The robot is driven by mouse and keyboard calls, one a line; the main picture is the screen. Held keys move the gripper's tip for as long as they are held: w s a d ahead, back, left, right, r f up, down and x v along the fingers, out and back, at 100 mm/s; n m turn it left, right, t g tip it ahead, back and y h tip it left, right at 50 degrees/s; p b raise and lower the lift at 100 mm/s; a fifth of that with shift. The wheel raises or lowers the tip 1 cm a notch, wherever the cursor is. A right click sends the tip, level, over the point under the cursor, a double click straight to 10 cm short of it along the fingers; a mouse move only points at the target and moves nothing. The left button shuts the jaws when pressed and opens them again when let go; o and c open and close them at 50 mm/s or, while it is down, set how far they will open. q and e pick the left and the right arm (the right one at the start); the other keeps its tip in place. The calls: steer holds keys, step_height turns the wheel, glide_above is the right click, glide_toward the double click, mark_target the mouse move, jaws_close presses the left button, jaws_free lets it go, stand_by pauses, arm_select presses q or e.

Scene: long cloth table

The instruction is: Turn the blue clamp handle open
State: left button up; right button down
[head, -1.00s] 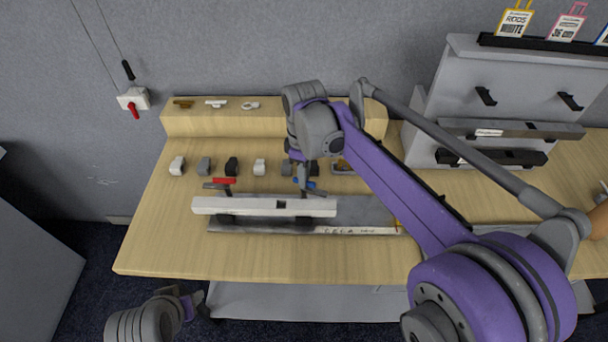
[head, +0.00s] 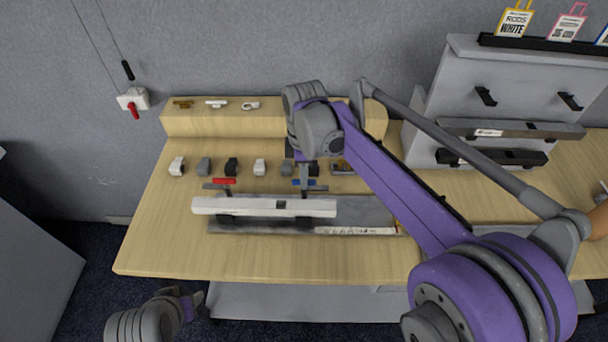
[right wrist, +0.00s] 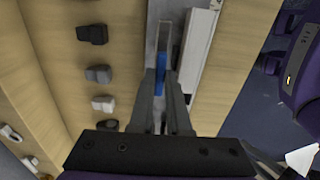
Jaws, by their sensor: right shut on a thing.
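The blue clamp handle (head: 309,182) is at the back edge of the fixture, behind the white bar (head: 260,206). My right gripper (head: 304,187) reaches down onto it from above. In the right wrist view the blue handle (right wrist: 160,70) lies between the two grey fingers (right wrist: 161,88), which are shut on it. The fingers hide part of the handle. A red clamp handle (head: 224,181) sits left of the blue one, apart from my gripper. My left gripper (head: 188,302) hangs low at the lower left, off the table, its opening unclear.
Several small grey, black and white blocks (head: 204,166) stand in a row behind the fixture. A raised wooden step (head: 225,123) runs behind them. A grey rack (head: 455,95) with dark bars stands at the right. The table front (head: 200,260) is clear.

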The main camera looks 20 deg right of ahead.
steer(key=c, duration=0.9)
jaws_free()
step_height(320, 180, up, 11)
steer(key=shift+f+p, duration=0.1)
steer(key=shift+p, duration=0.25)
steer(key=shift+s, duration=0.1)
